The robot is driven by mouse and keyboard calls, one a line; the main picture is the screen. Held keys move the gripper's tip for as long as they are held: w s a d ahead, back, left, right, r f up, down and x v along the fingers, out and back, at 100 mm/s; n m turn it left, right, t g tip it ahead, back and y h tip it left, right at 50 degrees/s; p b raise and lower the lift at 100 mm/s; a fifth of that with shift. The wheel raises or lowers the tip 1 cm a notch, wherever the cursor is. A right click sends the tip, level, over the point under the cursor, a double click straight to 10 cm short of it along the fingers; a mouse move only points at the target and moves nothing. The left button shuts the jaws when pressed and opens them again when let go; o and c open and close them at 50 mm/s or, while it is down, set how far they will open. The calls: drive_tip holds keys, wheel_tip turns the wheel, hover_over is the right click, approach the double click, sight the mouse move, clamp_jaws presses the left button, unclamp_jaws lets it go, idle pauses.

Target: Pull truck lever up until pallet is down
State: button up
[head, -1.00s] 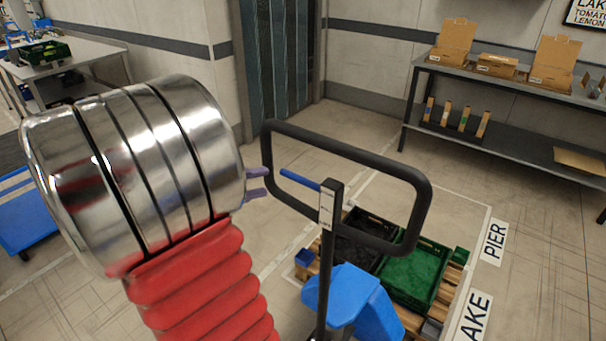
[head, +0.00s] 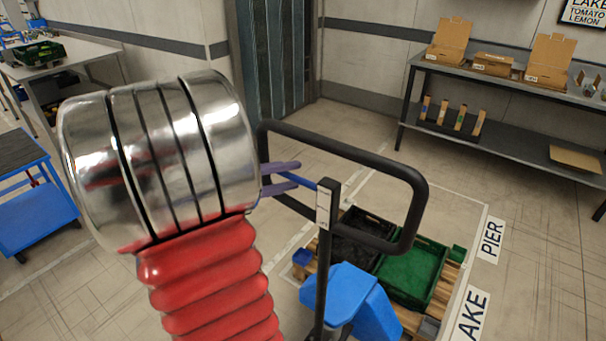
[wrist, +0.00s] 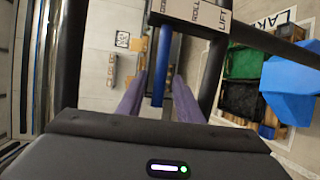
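The truck lever (head: 305,182) is a thin blue rod on the black post inside the truck's looped handle (head: 345,144). In the wrist view the lever (wrist: 161,62) runs lengthwise between my two purple fingers. My gripper (head: 298,172) is open, with one finger on each side of the lever and gaps showing. The post carries a white label (wrist: 197,12) with LIFT and ROLL on it. The wooden pallet (head: 455,277) sits low beyond the blue truck body (head: 352,297), carrying a black crate (head: 352,250) and a green crate (head: 440,257). Its exact height is unclear.
A shelf table (head: 480,75) with cardboard boxes stands at the back right. A blue cart (head: 35,212) and a grey table (head: 85,58) stand at left. Floor labels (head: 491,238) lie right of the pallet. Open floor surrounds the truck.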

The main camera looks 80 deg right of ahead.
drive_tip(key=shift+x, duration=2.25)
drive_tip(key=shift+c, duration=0.5)
clamp_jaws()
drive_tip(key=shift+f, duration=0.1)
